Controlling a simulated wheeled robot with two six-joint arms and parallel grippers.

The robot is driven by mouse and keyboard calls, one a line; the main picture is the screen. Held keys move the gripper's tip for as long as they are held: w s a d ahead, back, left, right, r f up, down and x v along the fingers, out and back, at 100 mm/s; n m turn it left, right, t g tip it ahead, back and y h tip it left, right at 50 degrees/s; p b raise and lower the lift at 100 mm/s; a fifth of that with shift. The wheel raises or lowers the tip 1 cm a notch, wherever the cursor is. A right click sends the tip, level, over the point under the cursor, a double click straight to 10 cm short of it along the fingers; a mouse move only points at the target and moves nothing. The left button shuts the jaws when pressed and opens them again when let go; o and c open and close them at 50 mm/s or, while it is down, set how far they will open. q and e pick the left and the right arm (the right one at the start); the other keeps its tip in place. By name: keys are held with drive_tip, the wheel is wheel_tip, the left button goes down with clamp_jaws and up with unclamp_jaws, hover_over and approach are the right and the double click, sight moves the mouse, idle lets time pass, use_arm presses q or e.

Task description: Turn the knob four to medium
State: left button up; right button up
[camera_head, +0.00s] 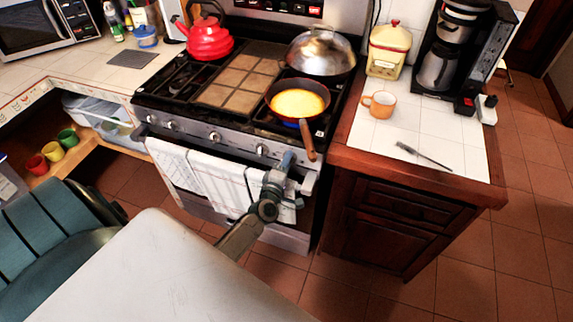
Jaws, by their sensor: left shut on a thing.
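The stove (228,142) has a row of silver knobs along its front panel. One knob (262,151) shows just left of my gripper, and another knob (215,137) is further left. My left gripper (287,160) is at the right end of this row, below the pan handle. It is shut on a knob there, which the fingers mostly hide. I cannot make out that knob's setting. I cannot tell from markings which knob is number four. My right gripper is not in view.
A pan (298,100) with yellow food sits on the front right burner, its handle (308,142) jutting over the front edge near my gripper. A towel (205,178) hangs on the oven door. A red kettle (208,40) and a steel dome lid (320,50) stand behind.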

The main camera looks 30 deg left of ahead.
use_arm(q)
drive_tip(key=shift+n, duration=0.7)
drive_tip(key=o, duration=1)
drive_tip(key=shift+c, duration=0.2)
drive_tip(key=shift+s, duration=0.25)
drive_tip(key=b+v, duration=0.1)
drive_tip(key=v, duration=0.9)
drive_tip(key=shift+s+b, duration=0.2)
drive_tip(key=shift+b, duration=0.1)
